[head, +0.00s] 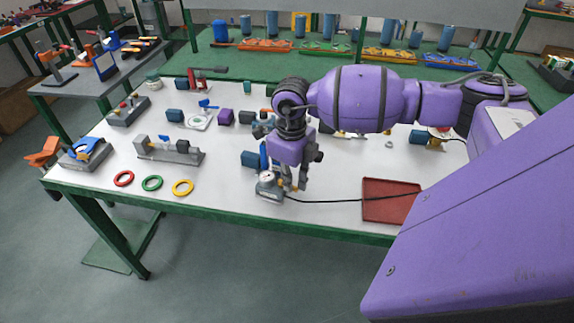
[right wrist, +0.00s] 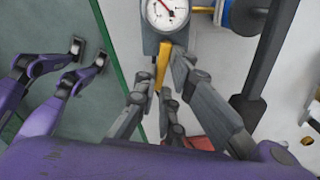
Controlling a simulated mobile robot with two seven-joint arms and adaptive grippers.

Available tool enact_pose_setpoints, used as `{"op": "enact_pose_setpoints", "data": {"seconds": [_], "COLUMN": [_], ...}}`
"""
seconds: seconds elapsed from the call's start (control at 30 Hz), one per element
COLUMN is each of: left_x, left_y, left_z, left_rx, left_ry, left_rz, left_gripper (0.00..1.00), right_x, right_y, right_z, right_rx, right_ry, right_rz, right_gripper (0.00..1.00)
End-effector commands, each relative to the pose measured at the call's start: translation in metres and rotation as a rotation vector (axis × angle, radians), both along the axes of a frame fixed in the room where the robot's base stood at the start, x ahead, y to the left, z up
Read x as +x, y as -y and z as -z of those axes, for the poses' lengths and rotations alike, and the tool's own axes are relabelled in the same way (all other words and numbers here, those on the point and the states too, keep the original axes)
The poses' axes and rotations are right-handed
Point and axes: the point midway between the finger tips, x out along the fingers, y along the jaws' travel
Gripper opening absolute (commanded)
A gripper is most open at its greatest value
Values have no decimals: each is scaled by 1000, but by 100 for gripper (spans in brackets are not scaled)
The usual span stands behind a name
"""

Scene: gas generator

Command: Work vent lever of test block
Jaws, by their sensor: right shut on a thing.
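The test block (head: 268,189) is a small grey unit with a round white gauge, near the front edge of the white table. In the right wrist view, its gauge (right wrist: 166,12) is at the top, with a yellow vent lever (right wrist: 162,64) extending down from the block. My right gripper (head: 297,184) points down just right of the block. In the right wrist view, my right gripper (right wrist: 160,79) has its fingers on either side of the lever and is shut on it. The arm and fingers partly hide the block in the head view. My left gripper is in neither view.
A blue-handled part (head: 263,157) stands close behind the block. Red, green and yellow rings (head: 152,183) lie left along the front edge. Table surface between rings and block is clear.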

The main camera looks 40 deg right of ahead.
Motion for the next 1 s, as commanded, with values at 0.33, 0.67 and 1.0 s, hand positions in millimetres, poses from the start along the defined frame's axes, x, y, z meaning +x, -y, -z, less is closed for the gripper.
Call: {"op": "enact_pose_setpoints", "data": {"seconds": [0.33, 0.67, 1.0], "left_x": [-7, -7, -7], "left_y": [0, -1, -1], "left_z": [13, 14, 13], "left_rx": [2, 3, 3], "left_ry": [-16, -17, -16], "left_rz": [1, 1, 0], "left_gripper": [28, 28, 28], "right_x": [2, 3, 3], "right_y": [5, 6, 6], "right_z": [1, -1, -1], "right_rx": [0, 0, 1], "right_ry": [0, 1, 2], "right_rz": [-187, -240, -241], "right_gripper": [0, 0, 0]}}
